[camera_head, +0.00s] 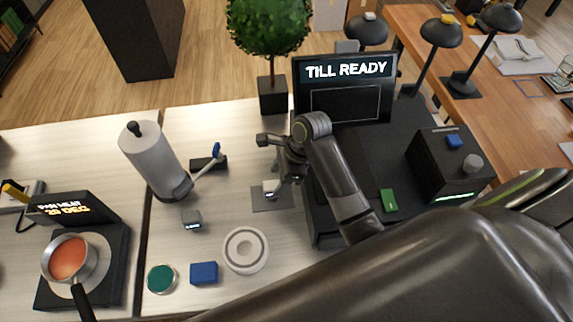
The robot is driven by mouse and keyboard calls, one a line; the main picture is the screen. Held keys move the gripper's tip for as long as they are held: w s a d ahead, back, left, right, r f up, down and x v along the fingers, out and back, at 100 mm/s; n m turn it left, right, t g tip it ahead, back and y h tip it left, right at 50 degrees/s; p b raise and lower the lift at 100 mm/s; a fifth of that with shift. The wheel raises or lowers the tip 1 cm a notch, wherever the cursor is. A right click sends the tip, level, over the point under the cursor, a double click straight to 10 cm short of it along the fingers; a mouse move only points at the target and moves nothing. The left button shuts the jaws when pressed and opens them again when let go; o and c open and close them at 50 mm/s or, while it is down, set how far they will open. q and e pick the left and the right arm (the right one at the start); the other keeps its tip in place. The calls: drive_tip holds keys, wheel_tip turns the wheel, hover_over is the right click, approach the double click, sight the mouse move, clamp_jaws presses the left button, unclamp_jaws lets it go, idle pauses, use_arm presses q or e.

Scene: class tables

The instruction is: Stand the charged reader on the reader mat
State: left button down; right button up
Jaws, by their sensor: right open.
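A grey square mat (285,203), which looks like the reader mat, lies on the pale table left of the till. My right gripper (268,164) is over its far edge, open. A small pale block (270,187) shows at the lower finger, over the mat; I cannot tell whether it is the reader or a fingertip, or whether it touches the mat. A small grey cube (192,220) with a lit display stands left of the mat, apart from the gripper. I cannot tell which small device is the charged reader. My left gripper is not in view.
The till screen (346,70) reads "TILL READY". A paper-towel roll (153,160), white ring-shaped dish (246,250), blue block (204,273) and green-topped tin (161,279) surround the mat. A pan (68,258) sits at the left. My right arm hides the lower right.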

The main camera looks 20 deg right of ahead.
drive_tip(key=v, duration=0.6)
drive_tip(key=shift+r, duration=0.15)
drive_tip(key=shift+d, duration=0.1)
